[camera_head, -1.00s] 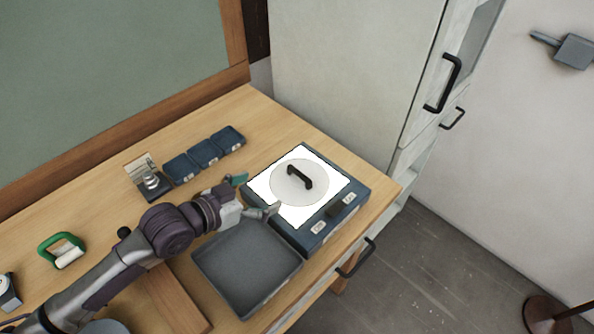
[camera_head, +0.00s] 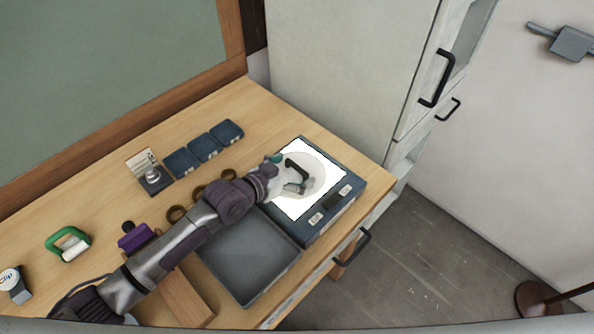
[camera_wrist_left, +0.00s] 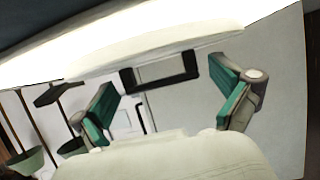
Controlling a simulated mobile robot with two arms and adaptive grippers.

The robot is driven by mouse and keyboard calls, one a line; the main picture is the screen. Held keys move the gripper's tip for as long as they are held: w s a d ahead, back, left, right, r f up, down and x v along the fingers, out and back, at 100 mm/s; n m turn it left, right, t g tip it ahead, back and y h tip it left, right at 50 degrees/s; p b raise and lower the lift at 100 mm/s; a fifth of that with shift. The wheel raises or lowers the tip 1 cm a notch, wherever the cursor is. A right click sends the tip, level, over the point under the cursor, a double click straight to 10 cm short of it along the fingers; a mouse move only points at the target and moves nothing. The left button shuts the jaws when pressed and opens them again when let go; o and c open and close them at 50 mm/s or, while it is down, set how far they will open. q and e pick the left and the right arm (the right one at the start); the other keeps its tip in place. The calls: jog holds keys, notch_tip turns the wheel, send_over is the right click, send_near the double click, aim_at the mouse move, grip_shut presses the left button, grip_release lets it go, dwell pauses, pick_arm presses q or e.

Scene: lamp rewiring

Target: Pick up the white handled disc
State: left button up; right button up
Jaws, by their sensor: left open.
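The white handled disc (camera_head: 318,172) lies on the lit white panel of a dark blue box (camera_head: 326,226). Its black handle (camera_head: 297,170) stands up from it. My left gripper (camera_head: 291,176) is open at the left side of the handle, above the disc. In the left wrist view the open green-padded fingers (camera_wrist_left: 168,105) stand apart, with the black handle (camera_wrist_left: 160,74) between and beyond them and the pale disc (camera_wrist_left: 155,50) behind it. I cannot tell whether a finger touches the handle. My right gripper is not in view.
An empty grey tray (camera_head: 247,262) sits in front of the lit box, under my left arm. Small dark blue bins (camera_head: 205,147) line the back of the table. A tall cabinet (camera_head: 345,70) stands behind the table. A green-handled item (camera_head: 68,243) lies at the left.

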pick_arm(q)
jog(key=c, duration=1.2)
jog(key=shift+r, duration=0.1)
